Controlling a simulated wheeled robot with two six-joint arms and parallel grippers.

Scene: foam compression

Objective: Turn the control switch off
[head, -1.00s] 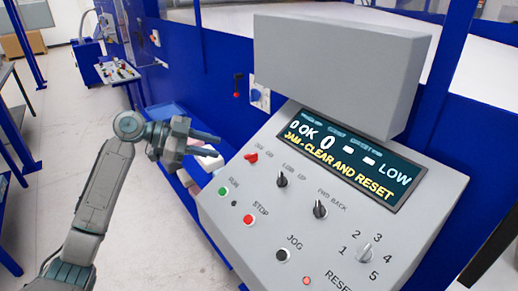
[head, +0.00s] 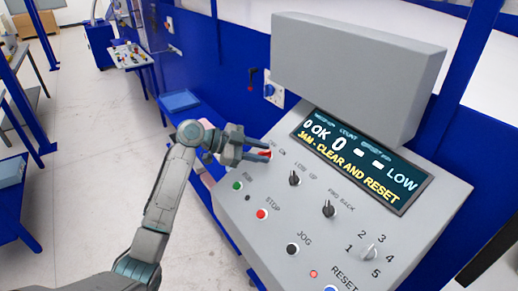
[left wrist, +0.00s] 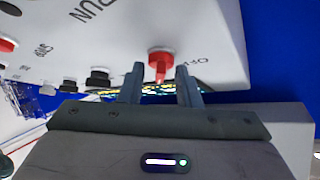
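The control switch is a red knob (head: 266,154) at the upper left corner of the grey control panel (head: 330,250), beside the small OFF/ON lettering. My left gripper (head: 258,151) reaches it from the left. In the left wrist view the red switch (left wrist: 160,64) lies between the tips of my left gripper's two fingers (left wrist: 161,84), which stand apart with gaps on both sides of its handle. I cannot tell whether a finger touches it. My right gripper is not in view.
The panel carries a display (head: 355,165) reading "JAM - CLEAR AND RESET". Black selector knobs (head: 328,209), a green button (head: 237,185) and a red stop button (head: 261,214) sit near the switch. A grey box (head: 355,75) overhangs the panel. Open floor lies at the left.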

